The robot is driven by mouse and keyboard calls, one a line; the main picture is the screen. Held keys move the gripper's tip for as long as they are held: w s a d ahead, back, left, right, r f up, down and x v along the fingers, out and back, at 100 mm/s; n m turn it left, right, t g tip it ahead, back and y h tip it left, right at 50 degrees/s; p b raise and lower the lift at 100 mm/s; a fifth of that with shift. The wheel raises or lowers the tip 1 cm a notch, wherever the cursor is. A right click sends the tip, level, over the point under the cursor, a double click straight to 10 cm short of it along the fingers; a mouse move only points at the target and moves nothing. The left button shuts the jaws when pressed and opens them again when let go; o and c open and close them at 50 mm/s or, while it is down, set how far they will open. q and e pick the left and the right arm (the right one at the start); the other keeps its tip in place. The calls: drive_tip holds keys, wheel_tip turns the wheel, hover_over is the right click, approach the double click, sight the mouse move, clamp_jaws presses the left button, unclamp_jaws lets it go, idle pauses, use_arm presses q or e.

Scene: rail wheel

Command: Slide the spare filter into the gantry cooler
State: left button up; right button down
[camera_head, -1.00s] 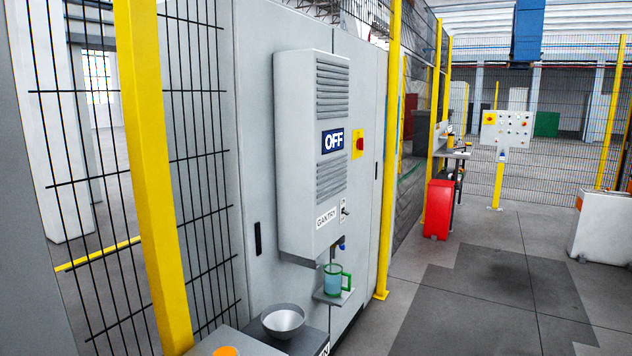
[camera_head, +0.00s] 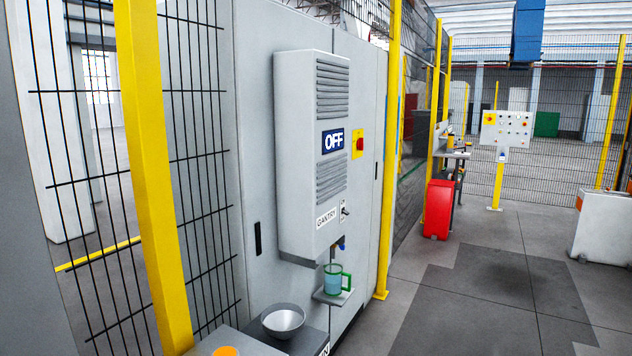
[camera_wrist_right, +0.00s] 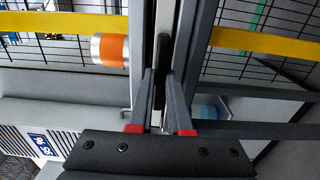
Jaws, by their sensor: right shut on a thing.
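The gantry cooler (camera_head: 300,160) is a tall grey box on the cabinet wall, with louvres, an OFF sign and a GANTRY label. It also shows at the lower left of the right wrist view (camera_wrist_right: 45,145). My right gripper (camera_wrist_right: 160,80) is shut on a narrow black bar (camera_wrist_right: 161,75) beside a pale upright edge. I cannot tell what the bar belongs to. A pale cylinder with an orange band (camera_wrist_right: 112,50) stands apart to its left. I cannot tell for certain which thing is the spare filter. My left gripper is out of view.
A grey bowl (camera_head: 283,320) sits on a ledge below the cooler. A green-handled mug (camera_head: 334,280) stands on a small shelf under it. Yellow posts (camera_head: 150,170) and mesh fence flank the cabinet.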

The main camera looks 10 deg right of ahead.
idle(0.6)
drive_tip(key=shift+d, duration=0.1)
drive_tip(key=shift+v, duration=2.25)
drive_tip(key=shift+v, duration=2.25)
drive_tip(key=shift+r, duration=0.1)
drive_tip(key=shift+p+v, duration=0.45)
drive_tip(key=shift+v, duration=1.9)
drive_tip(key=shift+s, duration=0.1)
